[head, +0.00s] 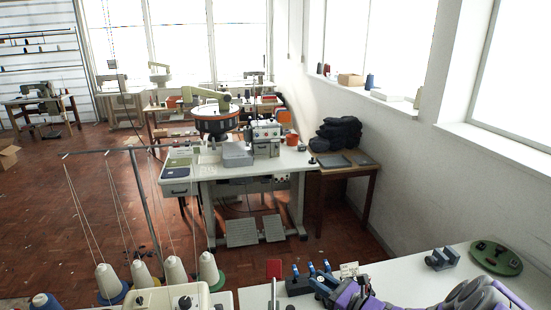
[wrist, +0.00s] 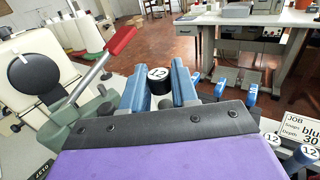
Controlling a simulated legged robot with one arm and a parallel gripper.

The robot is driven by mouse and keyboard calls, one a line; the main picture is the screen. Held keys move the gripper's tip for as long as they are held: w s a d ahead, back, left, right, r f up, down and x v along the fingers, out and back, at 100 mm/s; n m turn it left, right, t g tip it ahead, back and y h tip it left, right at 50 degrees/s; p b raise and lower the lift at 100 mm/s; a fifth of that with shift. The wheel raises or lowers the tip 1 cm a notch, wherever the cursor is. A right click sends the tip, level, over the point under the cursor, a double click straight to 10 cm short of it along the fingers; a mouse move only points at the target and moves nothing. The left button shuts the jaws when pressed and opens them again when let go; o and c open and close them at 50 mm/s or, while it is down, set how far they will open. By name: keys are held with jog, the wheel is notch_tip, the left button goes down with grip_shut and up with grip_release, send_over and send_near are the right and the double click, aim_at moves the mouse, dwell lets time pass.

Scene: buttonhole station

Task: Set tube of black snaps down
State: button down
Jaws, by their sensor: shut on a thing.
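The tube of black snaps (wrist: 161,86) is a short black cylinder with a white top marked 12. In the wrist view it sits between the two blue fingers of my gripper (wrist: 166,88), which are shut on it. The tube looks upright, and I cannot tell whether its base touches anything. In the head view my gripper (head: 322,282) is at the bottom, over the near white table (head: 405,272), and the tube cannot be made out there.
Blue-tipped parts (head: 310,268) stand on a dark block (head: 298,286) beside my gripper. A job card (head: 349,270) stands close by. A red handle (wrist: 120,41) is at left. A green round plate (head: 496,258) lies far right.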

jog(key=r+h, duration=0.1)
jog(key=r+m+t+h, duration=0.1)
jog(key=r, duration=0.1)
jog(key=shift+w+a+r+m+t, duration=0.1)
jog(key=shift+a+r+m+t, duration=0.1)
jog(key=shift+r+m+t, duration=0.1)
jog(key=shift+r+m+t+h, duration=0.4)
jog(key=shift+r+m+h, duration=0.1)
jog(key=shift+h, duration=0.1)
jog(key=shift+s+d+r+m+t+h, duration=0.1)
jog(key=shift+s+d+m+t+h, duration=0.1)
jog(key=shift+s+m+t+h, duration=0.25)
jog(key=w+d+f, duration=0.7)
jog(key=w+f, duration=0.1)
jog(key=w, duration=0.1)
jog(key=shift+h, duration=0.35)
jog(key=f+b, duration=0.1)
jog(key=f, duration=0.4)
jog(key=f+b, duration=0.1)
jog(key=f, duration=0.3)
jog(key=shift+w+f, duration=0.2)
jog(key=shift+f, duration=0.2)
jog(key=shift+f+b, duration=0.15)
jog(key=shift+b, duration=0.15)
jog(key=c, duration=1.1)
grip_release()
jog(key=shift+c, duration=0.2)
